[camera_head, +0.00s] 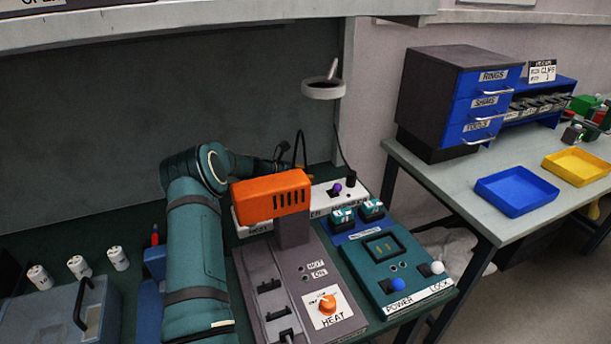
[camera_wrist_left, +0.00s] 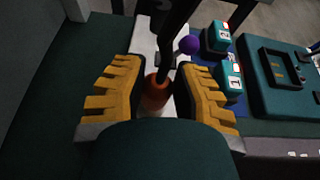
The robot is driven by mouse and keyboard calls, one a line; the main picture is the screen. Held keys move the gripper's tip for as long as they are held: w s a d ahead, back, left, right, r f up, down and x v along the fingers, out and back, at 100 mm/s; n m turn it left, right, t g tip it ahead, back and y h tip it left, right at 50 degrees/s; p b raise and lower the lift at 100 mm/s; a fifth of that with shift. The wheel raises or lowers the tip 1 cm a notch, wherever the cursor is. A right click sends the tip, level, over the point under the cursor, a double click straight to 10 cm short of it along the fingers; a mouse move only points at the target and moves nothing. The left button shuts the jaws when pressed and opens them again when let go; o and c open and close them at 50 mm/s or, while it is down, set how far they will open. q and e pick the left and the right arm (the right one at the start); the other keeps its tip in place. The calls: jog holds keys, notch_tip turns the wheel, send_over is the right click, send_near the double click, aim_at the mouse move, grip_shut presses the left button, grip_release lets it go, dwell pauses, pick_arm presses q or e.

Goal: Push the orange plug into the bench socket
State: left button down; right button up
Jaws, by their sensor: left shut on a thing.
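My left gripper (camera_wrist_left: 160,86) has ribbed yellow fingers in the left wrist view, one on each side of the orange plug (camera_wrist_left: 156,93). It is shut on the plug. In the head view my left arm reaches behind the orange heater housing, which hides the plug and most of the gripper. The white socket strip (camera_wrist_left: 146,42) lies under and beyond the plug; it also shows in the head view (camera_head: 322,199). I cannot tell whether the plug touches a socket or how deep it sits. My right gripper is not in view.
A purple plug (camera_head: 337,188) and a black plug (camera_head: 351,179) stand on the strip. The orange heater housing (camera_head: 262,193) is close to my arm. A teal power box (camera_head: 385,268) is at the right. Drawers (camera_head: 477,103) and a blue tray (camera_head: 516,191) are on another bench.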

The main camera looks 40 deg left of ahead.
pick_arm(q)
jog(key=shift+r, duration=0.3)
jog(key=shift+w+p, duration=0.1)
jog(key=shift+p, duration=0.35)
dwell(1.2)
jog(key=shift+f+b, duration=0.6)
jog(key=shift+f, duration=0.55)
jog(key=c, duration=0.7)
grip_release()
jog(key=shift+f, duration=0.1)
jog(key=shift+s, duration=0.25)
jog(key=shift+s+a+r, duration=0.25)
jog(key=shift+s+a, duration=0.15)
jog(key=shift+w+r+v, duration=0.1)
jog(key=shift+r+v, duration=0.1)
jog(key=shift+v, duration=0.95)
jog(key=shift+w+r+v, duration=0.1)
jog(key=shift+r+v, duration=0.05)
jog(key=shift+v, duration=1.05)
jog(key=shift+w+r+v, duration=0.1)
jog(key=shift+r+v, duration=0.1)
jog(key=shift+v, duration=0.95)
